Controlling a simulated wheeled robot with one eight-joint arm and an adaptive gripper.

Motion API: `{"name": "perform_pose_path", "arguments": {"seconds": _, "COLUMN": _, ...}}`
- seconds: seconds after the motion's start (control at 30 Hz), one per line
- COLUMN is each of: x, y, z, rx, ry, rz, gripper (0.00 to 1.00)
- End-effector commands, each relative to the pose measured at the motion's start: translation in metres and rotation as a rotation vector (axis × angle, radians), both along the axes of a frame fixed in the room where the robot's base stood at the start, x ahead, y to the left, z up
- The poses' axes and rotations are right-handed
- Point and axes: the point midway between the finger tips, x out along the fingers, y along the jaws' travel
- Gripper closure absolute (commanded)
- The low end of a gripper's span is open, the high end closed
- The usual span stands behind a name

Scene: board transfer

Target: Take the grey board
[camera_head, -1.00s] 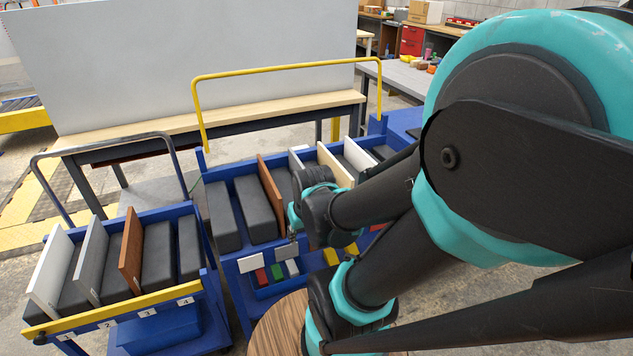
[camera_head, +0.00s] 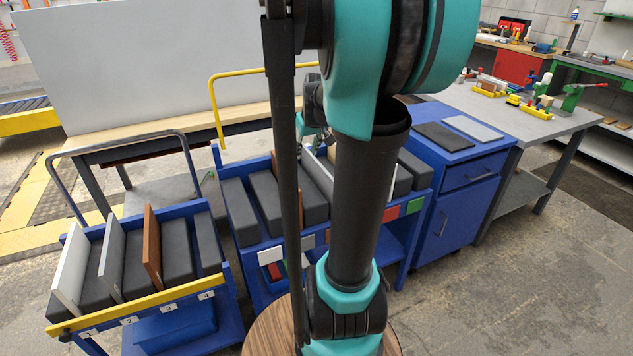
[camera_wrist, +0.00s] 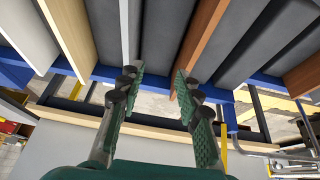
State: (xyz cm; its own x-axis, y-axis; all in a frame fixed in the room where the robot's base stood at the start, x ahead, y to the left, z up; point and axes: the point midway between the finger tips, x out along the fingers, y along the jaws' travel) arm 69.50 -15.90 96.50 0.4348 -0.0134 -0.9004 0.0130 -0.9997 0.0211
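A thin light-grey board (camera_wrist: 129,28) stands on edge in the middle blue rack cart. It shows partly, behind my arm, in the head view (camera_head: 317,174). My gripper (camera_wrist: 160,78) is open and empty in the wrist view, its fingers apart at the rack's blue edge. The left fingertip is close to the grey board's end; whether they touch I cannot tell. The right fingertip is near a brown board (camera_wrist: 203,38). In the head view the gripper is mostly hidden behind my arm. Another grey board (camera_head: 112,258) stands in the left cart.
A cream board (camera_wrist: 69,35) and a white board (camera_wrist: 25,30) stand left of the grey one in the wrist view. The left cart (camera_head: 218,283) also holds white and brown boards. A yellow handle (camera_head: 235,73) rises behind the rack. A blue cabinet (camera_head: 462,205) stands right.

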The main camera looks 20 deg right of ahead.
Motion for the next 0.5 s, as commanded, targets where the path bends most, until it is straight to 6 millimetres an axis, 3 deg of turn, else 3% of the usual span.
{"name": "perform_pose_path", "arguments": {"seconds": 0.03, "x": 0.007, "y": -0.02, "z": 0.008, "rx": 0.006, "ry": 0.016, "rz": -0.005, "gripper": 0.66}}
{"name": "perform_pose_path", "arguments": {"seconds": 0.1, "x": 0.012, "y": -0.038, "z": 0.016, "rx": 0.01, "ry": 0.035, "rz": 0.004, "gripper": 0.66}}
{"name": "perform_pose_path", "arguments": {"seconds": 0.2, "x": 0.016, "y": -0.055, "z": 0.024, "rx": 0.018, "ry": 0.051, "rz": 0.013, "gripper": 0.66}}
{"name": "perform_pose_path", "arguments": {"seconds": 0.33, "x": 0.02, "y": -0.062, "z": 0.021, "rx": 0.02, "ry": 0.058, "rz": 0.021, "gripper": 0.66}}
{"name": "perform_pose_path", "arguments": {"seconds": 0.5, "x": 0.032, "y": -0.062, "z": -0.007, "rx": 0.02, "ry": 0.058, "rz": 0.022, "gripper": 0.66}}
